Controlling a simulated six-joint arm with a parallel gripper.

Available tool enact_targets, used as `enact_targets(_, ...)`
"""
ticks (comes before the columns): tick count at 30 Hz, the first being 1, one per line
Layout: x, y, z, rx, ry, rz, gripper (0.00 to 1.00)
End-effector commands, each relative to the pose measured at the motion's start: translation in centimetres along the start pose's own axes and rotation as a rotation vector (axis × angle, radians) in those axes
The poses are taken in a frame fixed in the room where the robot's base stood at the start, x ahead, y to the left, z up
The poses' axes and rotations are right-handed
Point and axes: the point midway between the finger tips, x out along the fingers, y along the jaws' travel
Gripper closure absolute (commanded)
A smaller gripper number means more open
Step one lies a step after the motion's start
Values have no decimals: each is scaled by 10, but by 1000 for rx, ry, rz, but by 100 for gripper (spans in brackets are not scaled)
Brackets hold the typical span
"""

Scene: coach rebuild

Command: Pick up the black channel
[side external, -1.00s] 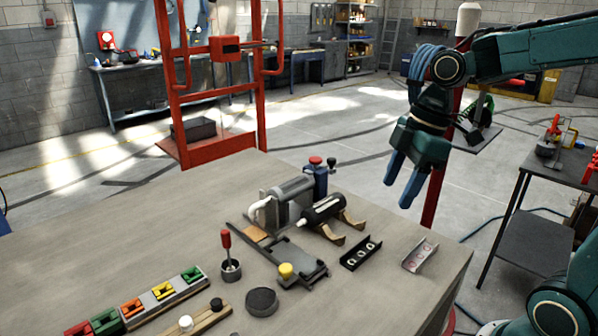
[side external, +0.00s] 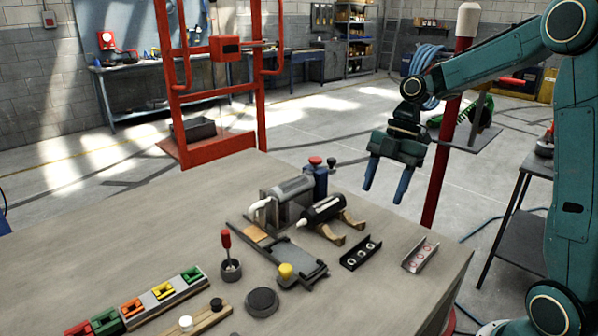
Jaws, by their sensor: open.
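The black channel (side external: 361,252) lies on the table toward its right side. It is a short U-shaped piece with light round marks inside. A similar grey channel (side external: 420,254) lies just to its right, near the table edge. My gripper (side external: 386,196) hangs above the table's right back edge, fingers pointing down. It is open, with nothing between its blue fingers, and stays well above and apart from the black channel.
Left of the black channel are a black cylinder on wooden cradles (side external: 325,212), a grey motor-like unit (side external: 290,197) and a dark slide plate (side external: 290,258). A red-handled tool in a cup (side external: 230,262), a black puck (side external: 262,302) and a row of coloured blocks (side external: 145,299) stand farther left. The table's left part is bare.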

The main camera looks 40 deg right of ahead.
Motion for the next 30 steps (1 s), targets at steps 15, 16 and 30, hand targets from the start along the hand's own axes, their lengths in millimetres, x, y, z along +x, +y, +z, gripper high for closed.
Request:
enact_targets(15,65,-1,0,2,1,-4,42)
enact_targets(16,69,0,0,1,1,-3,42)
enact_targets(30,86,0,0,1,-1,-1,42)
